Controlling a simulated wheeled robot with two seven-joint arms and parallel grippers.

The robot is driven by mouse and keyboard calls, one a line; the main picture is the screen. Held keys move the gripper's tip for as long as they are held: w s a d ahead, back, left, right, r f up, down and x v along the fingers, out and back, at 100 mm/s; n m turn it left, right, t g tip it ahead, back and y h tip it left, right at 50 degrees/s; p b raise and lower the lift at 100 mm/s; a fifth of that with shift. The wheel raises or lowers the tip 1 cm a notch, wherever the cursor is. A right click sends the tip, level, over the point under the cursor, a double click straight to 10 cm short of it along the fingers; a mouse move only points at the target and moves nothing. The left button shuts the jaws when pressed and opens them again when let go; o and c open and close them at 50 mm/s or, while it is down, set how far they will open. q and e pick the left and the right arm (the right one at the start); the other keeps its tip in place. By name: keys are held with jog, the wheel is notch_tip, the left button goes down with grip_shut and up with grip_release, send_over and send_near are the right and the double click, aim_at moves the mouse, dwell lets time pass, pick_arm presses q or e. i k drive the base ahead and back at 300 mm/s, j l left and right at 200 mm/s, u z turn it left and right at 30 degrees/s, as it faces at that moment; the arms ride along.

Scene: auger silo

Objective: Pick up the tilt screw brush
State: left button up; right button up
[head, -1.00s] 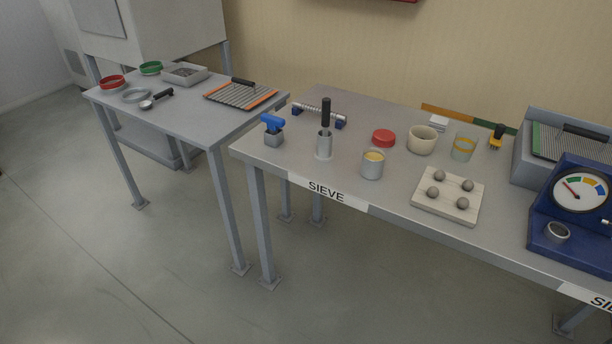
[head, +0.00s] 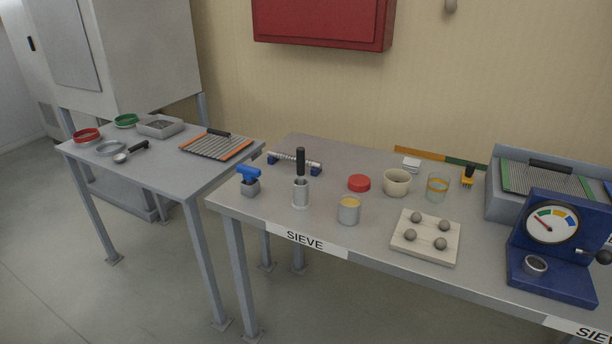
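No object carries a label naming it the tilt screw brush. A black-handled tool (head: 301,163) stands upright in a metal cup (head: 300,195) on the table marked SIEVE; its lower end is hidden in the cup. A small yellow and black brush-like item (head: 468,177) is near the back of the same table, right of a yellow-banded glass. A screw-like rod (head: 293,160) rests across two blue supports at the back left. Neither of my grippers is in view.
The SIEVE table (head: 376,228) also holds a blue-handled tool (head: 249,176) in a grey block, red lid (head: 359,183), beige cup (head: 397,182), tin (head: 348,210), board with round knobs (head: 425,250) and blue gauge unit (head: 552,255). A smaller table (head: 160,172) stands left.

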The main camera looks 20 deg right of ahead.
aim_at(300, 151)
jog(key=i+j+z, duration=0.15)
jog(key=z, duration=0.45)
jog(key=i+j+z, duration=0.3)
jog(key=j, duration=0.25)
jog(key=j+z, duration=0.15)
jog(key=j, duration=0.15)
jog(key=i+j, duration=0.15)
jog(key=j, duration=0.25)
jog(key=i+j, duration=0.15)
jog(key=j, duration=0.25)
jog(key=i+j+z, duration=0.1)
jog(key=j, duration=0.3)
jog(key=i+j, duration=0.15)
jog(key=j, duration=0.25)
